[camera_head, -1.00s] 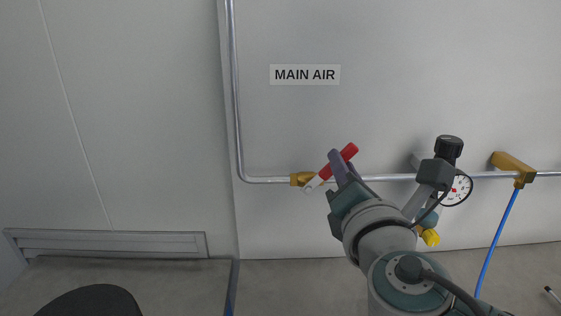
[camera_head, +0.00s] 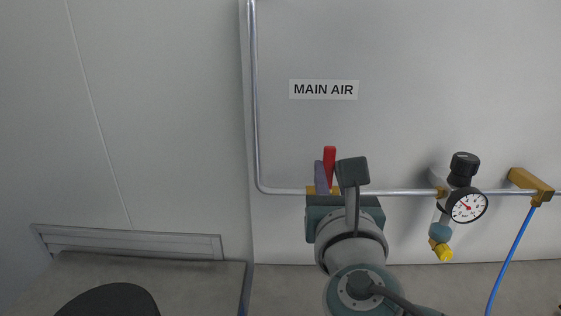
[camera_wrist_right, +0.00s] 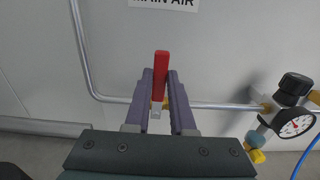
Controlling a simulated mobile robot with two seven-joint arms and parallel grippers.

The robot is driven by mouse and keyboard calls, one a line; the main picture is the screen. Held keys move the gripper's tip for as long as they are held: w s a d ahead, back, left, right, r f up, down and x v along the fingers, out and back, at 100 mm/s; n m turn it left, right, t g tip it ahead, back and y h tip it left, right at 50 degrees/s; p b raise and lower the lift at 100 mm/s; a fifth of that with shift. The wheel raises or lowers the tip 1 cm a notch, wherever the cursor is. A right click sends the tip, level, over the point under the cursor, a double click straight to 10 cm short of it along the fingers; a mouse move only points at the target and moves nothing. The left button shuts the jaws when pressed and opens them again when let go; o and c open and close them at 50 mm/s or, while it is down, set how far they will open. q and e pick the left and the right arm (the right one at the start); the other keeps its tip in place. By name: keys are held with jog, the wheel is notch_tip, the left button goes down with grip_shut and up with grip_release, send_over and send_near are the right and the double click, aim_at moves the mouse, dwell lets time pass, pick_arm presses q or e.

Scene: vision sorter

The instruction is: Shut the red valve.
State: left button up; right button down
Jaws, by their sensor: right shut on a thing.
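The red valve handle (camera_head: 329,162) stands upright, across the horizontal pipe, in the head view. It also shows upright in the right wrist view (camera_wrist_right: 161,66), with its pale metal lower part between my fingers. The brass valve body (camera_head: 310,190) on the pipe is mostly hidden behind my right gripper. My right gripper (camera_head: 328,174) has its two purple-grey fingers on either side of the handle and is shut on it, also in the right wrist view (camera_wrist_right: 160,80). My left gripper is not in view.
A MAIN AIR label (camera_head: 324,89) is on the wall above. A gauge (camera_head: 468,207) with a black-knobbed regulator (camera_head: 464,165) sits on the pipe (camera_head: 405,192) to the right. A brass fitting (camera_head: 531,182) with a blue hose (camera_head: 508,258) is farther right.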

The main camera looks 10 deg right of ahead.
jog(key=shift+a, duration=0.1)
dwell(0.4)
jog(key=c, duration=0.8)
grip_release()
jog(key=shift+o, duration=0.2)
jog(key=v, duration=1)
